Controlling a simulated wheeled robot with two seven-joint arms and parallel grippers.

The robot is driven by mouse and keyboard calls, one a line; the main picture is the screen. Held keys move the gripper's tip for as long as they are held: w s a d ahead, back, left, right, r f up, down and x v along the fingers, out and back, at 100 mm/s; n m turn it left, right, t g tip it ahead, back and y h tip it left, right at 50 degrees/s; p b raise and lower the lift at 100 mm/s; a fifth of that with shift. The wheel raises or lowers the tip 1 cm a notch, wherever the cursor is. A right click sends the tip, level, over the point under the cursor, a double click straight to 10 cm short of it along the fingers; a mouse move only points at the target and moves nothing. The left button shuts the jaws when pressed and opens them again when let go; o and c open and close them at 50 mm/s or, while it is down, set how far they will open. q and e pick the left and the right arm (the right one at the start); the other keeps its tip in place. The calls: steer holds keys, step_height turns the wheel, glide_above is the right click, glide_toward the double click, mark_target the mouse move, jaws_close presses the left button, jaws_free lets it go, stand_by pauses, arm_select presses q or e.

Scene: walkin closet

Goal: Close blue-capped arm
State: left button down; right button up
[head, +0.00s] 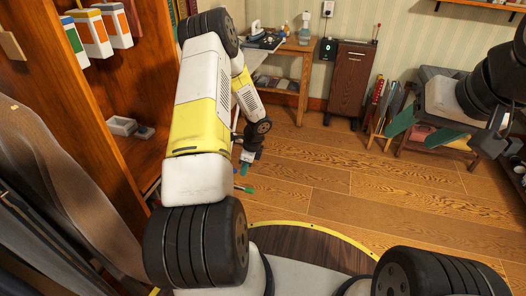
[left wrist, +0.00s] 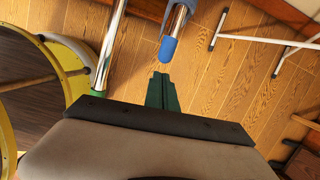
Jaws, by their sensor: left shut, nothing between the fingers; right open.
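In the left wrist view a chrome arm with a blue cap (left wrist: 168,48) comes down from the top. Its capped end lies just beyond the fingertips of my left gripper (left wrist: 163,80), with no clear contact visible. A second chrome arm with a green cap (left wrist: 97,93) runs down to the left of the fingers. In the head view my left gripper (head: 244,168) is low beyond my left arm, and the blue cap cannot be made out there. Its fingers are shut and empty. My right gripper (head: 408,138) is open and empty at the right, its green fingers spread.
A white tube frame (left wrist: 250,40) stands on the wooden floor at the upper right of the left wrist view. In the head view a wooden wardrobe (head: 140,160) is at the left, with a desk (head: 292,46) and dark cabinet (head: 352,78) behind. The middle floor is open.

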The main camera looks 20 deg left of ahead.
arm_select(q)
steer(key=shift+a+r, duration=0.1)
steer(key=shift+a, duration=0.35)
steer(key=shift+a, duration=0.1)
steer(key=a, duration=0.4)
steer(key=shift+a, duration=0.35)
